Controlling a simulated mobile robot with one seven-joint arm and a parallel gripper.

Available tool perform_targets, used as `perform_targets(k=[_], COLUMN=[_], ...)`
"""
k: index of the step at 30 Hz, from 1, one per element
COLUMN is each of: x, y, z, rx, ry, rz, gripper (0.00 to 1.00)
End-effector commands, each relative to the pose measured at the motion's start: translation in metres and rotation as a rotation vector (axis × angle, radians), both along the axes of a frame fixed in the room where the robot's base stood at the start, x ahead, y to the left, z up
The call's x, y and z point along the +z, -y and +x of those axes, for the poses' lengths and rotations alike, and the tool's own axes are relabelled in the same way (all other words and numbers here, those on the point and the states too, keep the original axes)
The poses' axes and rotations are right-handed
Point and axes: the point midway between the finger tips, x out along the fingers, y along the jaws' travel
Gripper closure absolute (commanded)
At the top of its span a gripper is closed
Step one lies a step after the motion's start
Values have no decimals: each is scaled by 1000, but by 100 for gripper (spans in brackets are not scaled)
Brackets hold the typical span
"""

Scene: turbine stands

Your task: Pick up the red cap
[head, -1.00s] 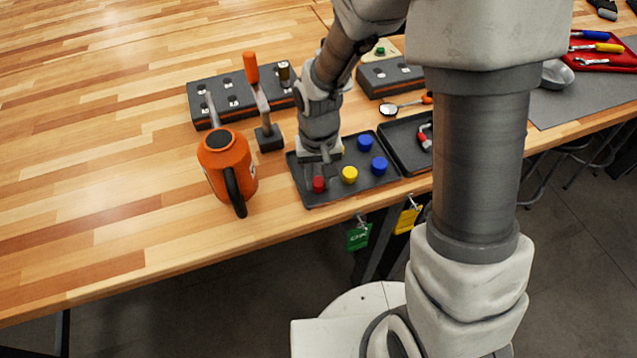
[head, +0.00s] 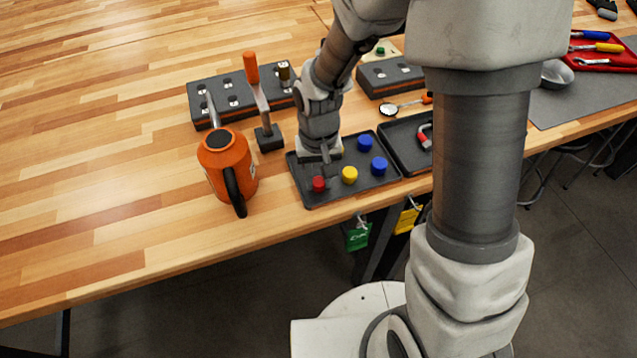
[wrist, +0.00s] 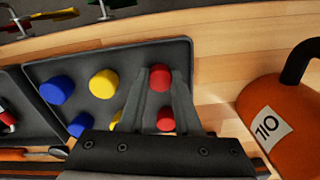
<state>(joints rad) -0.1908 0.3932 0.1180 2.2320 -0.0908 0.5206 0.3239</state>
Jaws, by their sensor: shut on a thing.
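The red cap (head: 318,184) is at the front left corner of the dark tray (head: 345,199). In the wrist view the red cap (wrist: 159,79) sits between the tips of my gripper (wrist: 160,76), which is shut on it. The cap appears still at tray level; I cannot tell if it touches the tray floor. My gripper (head: 319,174) comes down from above in the head view. A second red cap (wrist: 165,121) shows nearer the palm between the fingers in the wrist view, and is hidden in the head view.
Yellow caps (wrist: 102,83) and blue caps (wrist: 56,90) share the tray. An orange jug (head: 227,165) stands to the left. A black block with an upright orange-handled tool (head: 252,70) is behind. Another dark tray (head: 400,152) adjoins at right. The table at far left is clear.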

Motion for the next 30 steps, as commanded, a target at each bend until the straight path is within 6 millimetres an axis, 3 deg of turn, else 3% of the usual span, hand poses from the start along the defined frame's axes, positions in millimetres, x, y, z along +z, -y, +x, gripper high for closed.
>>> perform_targets(k=[11, 19, 30], x=[7, 46, 90], y=[0, 0, 60], z=[0, 1, 59], rx=[-1, 0, -4], ry=[2, 6, 3], rz=[0, 1, 0], gripper=[100, 100, 100])
